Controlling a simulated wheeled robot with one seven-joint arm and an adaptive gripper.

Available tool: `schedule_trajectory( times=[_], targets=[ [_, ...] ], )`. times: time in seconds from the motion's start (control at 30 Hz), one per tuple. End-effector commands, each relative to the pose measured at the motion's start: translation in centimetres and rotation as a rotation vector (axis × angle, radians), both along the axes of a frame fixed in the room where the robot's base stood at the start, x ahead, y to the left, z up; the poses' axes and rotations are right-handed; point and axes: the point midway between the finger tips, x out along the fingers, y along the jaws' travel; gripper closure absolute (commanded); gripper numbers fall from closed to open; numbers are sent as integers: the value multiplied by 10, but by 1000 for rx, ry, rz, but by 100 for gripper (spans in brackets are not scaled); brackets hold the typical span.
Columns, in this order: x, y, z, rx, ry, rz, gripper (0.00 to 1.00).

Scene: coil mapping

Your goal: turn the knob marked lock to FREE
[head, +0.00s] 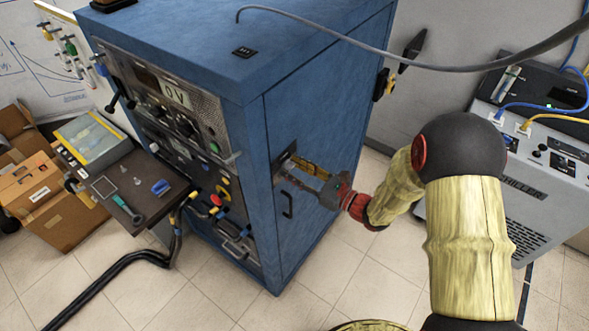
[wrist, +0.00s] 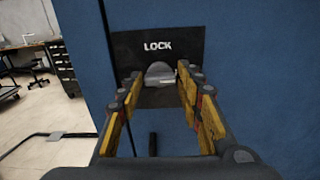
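The lock knob (wrist: 160,72) is a grey, rounded knob on a black plate (wrist: 128,50) with LOCK printed in white above it. The plate sits on the blue side panel of the cabinet. My gripper (wrist: 161,82) has yellow fingers and is open, with one finger to each side of the knob in the wrist view. A gap seems to show between the knob and each finger; touch cannot be told. In the head view my gripper (head: 297,172) reaches the cabinet's side panel, and the knob is hidden there. No FREE marking is readable.
The blue cabinet (head: 310,115) has a black handle (head: 287,204) below the plate. A grey cable (head: 400,62) hangs over the cabinet top. A grey chiller (head: 540,170) stands at the right. A small shelf with tools (head: 135,190) juts out from the front. Tiled floor is open at the front.

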Motion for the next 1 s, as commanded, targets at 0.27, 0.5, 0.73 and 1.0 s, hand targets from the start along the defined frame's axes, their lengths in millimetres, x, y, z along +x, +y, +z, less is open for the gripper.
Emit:
schedule_trajectory(
  times=[0.27, 0.5, 0.73, 1.0],
  targets=[
    [0, 0, 1, 0, -2, 0, 52],
    [-1, -2, 1, 0, -2, 0, 52],
    [-19, -27, 0, 0, -1, -5, 52],
    [-51, -69, 0, 0, 0, -5, 52]
  ],
)
